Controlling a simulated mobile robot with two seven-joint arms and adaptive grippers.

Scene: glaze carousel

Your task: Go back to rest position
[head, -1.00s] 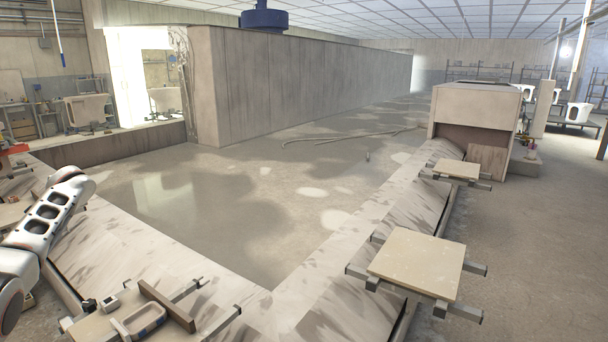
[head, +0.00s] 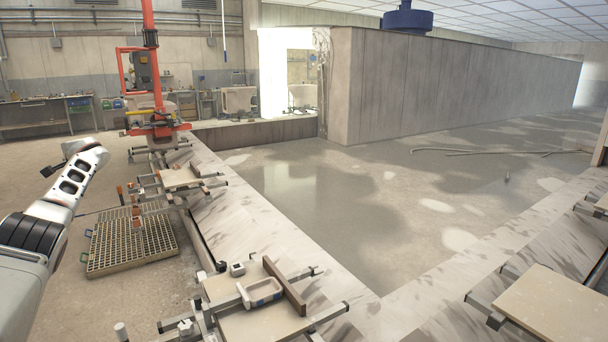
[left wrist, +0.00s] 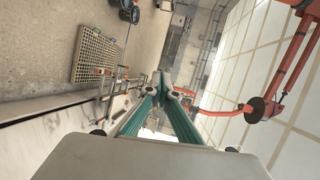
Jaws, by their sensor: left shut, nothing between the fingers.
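My left arm comes in from the left edge of the head view, raised over the floor. My left gripper (head: 58,158) is the dark, small shape at the arm's far end. In the left wrist view its teal fingers (left wrist: 165,82) come together at the tips, shut with nothing between them. It is clear of the tables and boards. My right gripper is in neither view.
A board (head: 250,318) with a white tray-like piece (head: 262,292) and a brown bar stands on the near rail. A grate (head: 130,243) lies on the floor at left. A red post-like machine (head: 153,70) stands behind. Another board (head: 560,308) is at right.

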